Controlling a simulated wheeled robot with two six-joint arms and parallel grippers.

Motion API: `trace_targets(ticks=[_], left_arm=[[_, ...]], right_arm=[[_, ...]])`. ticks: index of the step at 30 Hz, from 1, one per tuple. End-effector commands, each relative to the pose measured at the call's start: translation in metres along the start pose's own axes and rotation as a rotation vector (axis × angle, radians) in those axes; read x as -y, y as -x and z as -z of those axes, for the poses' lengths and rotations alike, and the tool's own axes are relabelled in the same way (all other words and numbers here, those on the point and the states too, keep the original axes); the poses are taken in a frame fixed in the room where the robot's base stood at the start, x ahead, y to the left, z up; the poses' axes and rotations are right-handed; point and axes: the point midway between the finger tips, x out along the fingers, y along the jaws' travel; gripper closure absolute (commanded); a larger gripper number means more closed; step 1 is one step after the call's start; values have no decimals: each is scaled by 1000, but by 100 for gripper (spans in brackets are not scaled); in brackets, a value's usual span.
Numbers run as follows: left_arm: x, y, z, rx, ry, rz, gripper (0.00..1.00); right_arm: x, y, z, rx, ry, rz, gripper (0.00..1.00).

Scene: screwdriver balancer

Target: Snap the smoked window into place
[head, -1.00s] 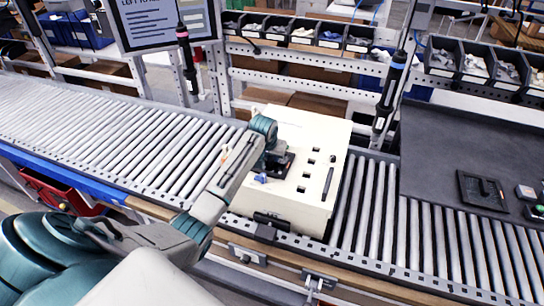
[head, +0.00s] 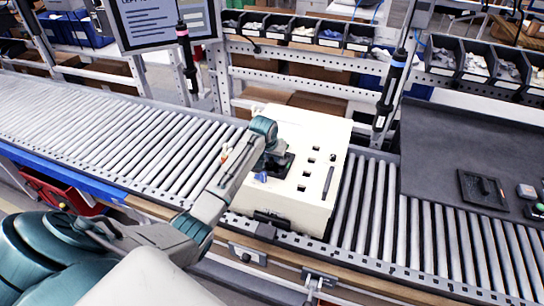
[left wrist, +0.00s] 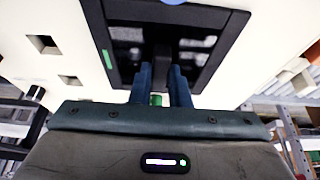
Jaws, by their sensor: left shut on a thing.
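My left gripper (head: 268,158) is over the top of the cream housing (head: 318,125). In the left wrist view its blue fingers (left wrist: 160,88) are shut on the central bar of the smoked window (left wrist: 205,45), a black frame with dark see-through panes and a green mark at one side. In the head view the window (head: 285,163) shows as a dark piece at the housing's top face, partly hidden by the gripper. It lies close to the face; I cannot tell whether it is fully seated. My right gripper is not in view.
The housing sits on a roller conveyor (head: 130,125). A dark mat (head: 450,140) at the right holds a black tray (head: 482,189) and small parts. Two screwdrivers hang behind, one pink-banded (head: 185,50), one blue-banded (head: 392,85). Parts bins (head: 300,32) line the back.

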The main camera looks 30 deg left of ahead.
Motion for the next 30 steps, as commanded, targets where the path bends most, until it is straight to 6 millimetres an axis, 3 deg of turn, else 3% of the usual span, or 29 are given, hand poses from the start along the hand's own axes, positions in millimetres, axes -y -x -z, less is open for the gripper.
trace_targets(ticks=[11, 12, 15, 16, 26, 30], left_arm=[[0, -3, -3, 8, 0, -1, 100], [0, -3, -4, 8, 0, -1, 80], [0, -3, -4, 8, 0, -1, 61], [0, -3, -4, 8, 0, -1, 59], [-1, -2, -3, 7, 0, -2, 59], [0, 9, -2, 2, 0, -1, 59]], right_arm=[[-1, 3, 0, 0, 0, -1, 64], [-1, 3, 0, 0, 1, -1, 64], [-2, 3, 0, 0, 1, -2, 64], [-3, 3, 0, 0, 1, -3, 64], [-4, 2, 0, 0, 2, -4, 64], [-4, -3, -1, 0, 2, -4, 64]])
